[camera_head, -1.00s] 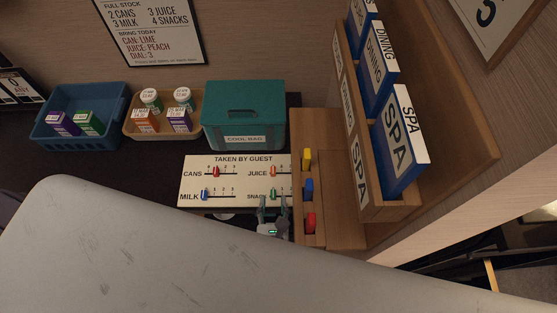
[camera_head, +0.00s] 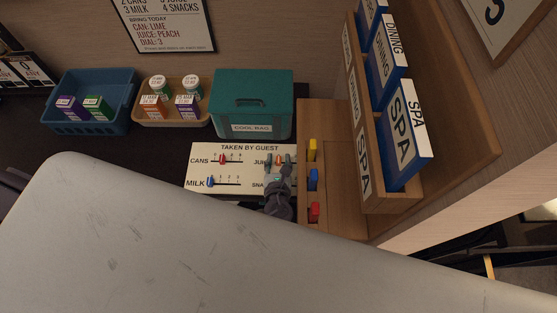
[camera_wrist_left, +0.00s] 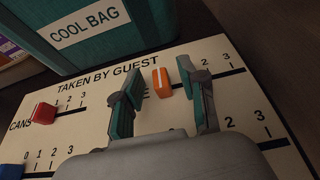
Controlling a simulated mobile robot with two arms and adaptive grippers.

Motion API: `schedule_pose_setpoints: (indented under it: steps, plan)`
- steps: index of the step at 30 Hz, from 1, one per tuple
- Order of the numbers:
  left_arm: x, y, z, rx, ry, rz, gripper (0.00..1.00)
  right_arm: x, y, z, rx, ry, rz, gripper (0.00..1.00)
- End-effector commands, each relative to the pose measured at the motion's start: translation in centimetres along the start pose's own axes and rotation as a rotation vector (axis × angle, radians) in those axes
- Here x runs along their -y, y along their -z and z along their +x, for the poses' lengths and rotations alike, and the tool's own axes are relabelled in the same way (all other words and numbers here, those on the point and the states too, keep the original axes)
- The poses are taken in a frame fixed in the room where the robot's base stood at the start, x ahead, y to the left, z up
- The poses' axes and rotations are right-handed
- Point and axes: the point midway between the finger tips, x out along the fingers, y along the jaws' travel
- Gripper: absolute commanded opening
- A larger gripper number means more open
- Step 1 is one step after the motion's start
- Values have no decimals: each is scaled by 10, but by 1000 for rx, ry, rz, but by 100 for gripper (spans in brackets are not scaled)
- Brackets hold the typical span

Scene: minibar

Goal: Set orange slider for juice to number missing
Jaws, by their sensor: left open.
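The cream TAKEN BY GUEST board (camera_head: 205,168) lies on the dark counter. The orange juice slider (camera_head: 278,160) is on the upper right scale and also shows in the left wrist view (camera_wrist_left: 161,82). My left gripper (camera_head: 279,163) is open over the juice scale, its fingers on either side of the slider with visible gaps in the wrist view (camera_wrist_left: 160,88). The 2 and 3 marks show to the right of the fingers; lower marks and most of the JUICE label are hidden. The green snack slider is hidden behind the gripper. My right gripper is not in view.
A red cans slider (camera_head: 222,159) and blue milk slider (camera_head: 211,182) are at left on the board. Behind stand a green cool bag (camera_head: 252,105), tan tray (camera_head: 172,123) and blue basket (camera_head: 75,127) with cartons. A wooden rack (camera_head: 340,195) borders the right.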

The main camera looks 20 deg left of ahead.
Motion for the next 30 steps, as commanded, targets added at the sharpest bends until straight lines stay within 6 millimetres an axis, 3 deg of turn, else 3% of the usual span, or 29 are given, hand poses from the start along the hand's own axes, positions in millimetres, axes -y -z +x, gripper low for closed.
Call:
schedule_pose_setpoints:
  steps: [4,11,21,30]
  plan:
    - [0,0,0,0,0,0,38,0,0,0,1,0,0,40]
    - [0,0,0,0,0,0,0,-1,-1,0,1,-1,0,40]
    - [1,0,0,-1,0,0,0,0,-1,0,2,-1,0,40]
    - [27,0,-1,-1,1,-2,0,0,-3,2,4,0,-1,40]
